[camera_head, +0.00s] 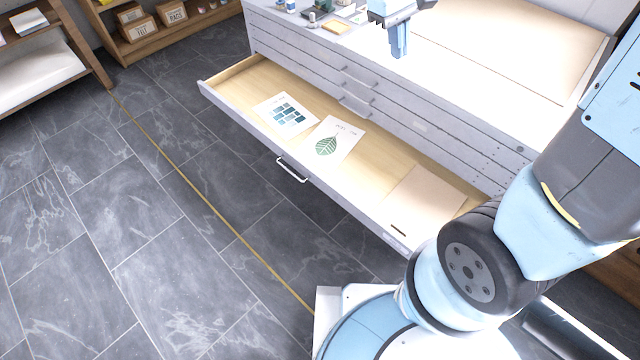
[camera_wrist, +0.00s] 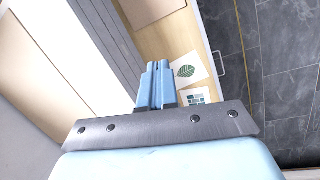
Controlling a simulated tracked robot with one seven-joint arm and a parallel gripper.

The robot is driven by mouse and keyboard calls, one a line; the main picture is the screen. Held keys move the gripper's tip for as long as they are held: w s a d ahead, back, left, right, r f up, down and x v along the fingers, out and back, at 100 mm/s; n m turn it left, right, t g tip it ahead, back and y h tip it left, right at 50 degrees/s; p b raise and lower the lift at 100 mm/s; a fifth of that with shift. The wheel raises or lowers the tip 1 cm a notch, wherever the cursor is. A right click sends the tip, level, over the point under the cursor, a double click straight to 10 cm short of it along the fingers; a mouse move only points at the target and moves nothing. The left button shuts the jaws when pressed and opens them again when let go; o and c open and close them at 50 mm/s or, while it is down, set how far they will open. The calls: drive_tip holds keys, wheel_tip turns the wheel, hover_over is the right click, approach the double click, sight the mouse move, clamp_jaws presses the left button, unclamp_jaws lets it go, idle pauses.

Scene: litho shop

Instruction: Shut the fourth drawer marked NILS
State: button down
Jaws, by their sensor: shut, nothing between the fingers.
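A wide flat-file drawer (camera_head: 375,205) is pulled far out of the grey plan chest (camera_head: 400,110). It holds a sheet with blue swatches (camera_head: 286,114), a leaf print (camera_head: 333,143) and a tan board (camera_head: 420,195). Its front has a bar handle (camera_head: 293,170) in the middle; a small label near its right end is too small to read. My gripper (camera_head: 399,50) is shut and empty above the chest top, apart from the drawer. In the wrist view my gripper (camera_wrist: 157,75) points towards the drawer, with the leaf print (camera_wrist: 187,70) beyond its tips.
Shut drawers with bar handles (camera_head: 356,105) sit above the open one. Small bottles and a tray (camera_head: 335,27) stand on the chest top near a large tan sheet (camera_head: 505,45). Wooden shelves (camera_head: 165,30) stand at the back left. The marble-tiled floor before the drawer is clear.

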drive_tip(key=a+f+n+t+h, duration=0.1)
drive_tip(key=a+f+n+h, duration=0.3)
drive_tip(key=a+f, duration=0.65)
drive_tip(key=a+f+n+h, duration=0.45)
drive_tip(key=a+f, duration=0.35)
drive_tip(key=f, duration=0.6)
drive_tip(key=s+a+f+n+t+h, duration=0.1)
drive_tip(key=s+a+f+n+t, duration=0.15)
drive_tip(key=f, duration=0.45)
drive_tip(key=s+a+f+n+t+h, duration=0.1)
drive_tip(key=s+a+f+n+t, duration=0.15)
drive_tip(key=f, duration=0.45)
drive_tip(key=n+t+y, duration=0.1)
drive_tip(key=n+t, duration=0.6)
drive_tip(key=n, duration=0.1)
approach(326, 185)
drive_tip(key=shift+m, duration=0.25)
drive_tip(key=x, duration=0.6)
drive_tip(key=shift+w+d+f, duration=0.1)
drive_tip(key=shift+w+d, duration=0.15)
drive_tip(key=shift+w, duration=0.05)
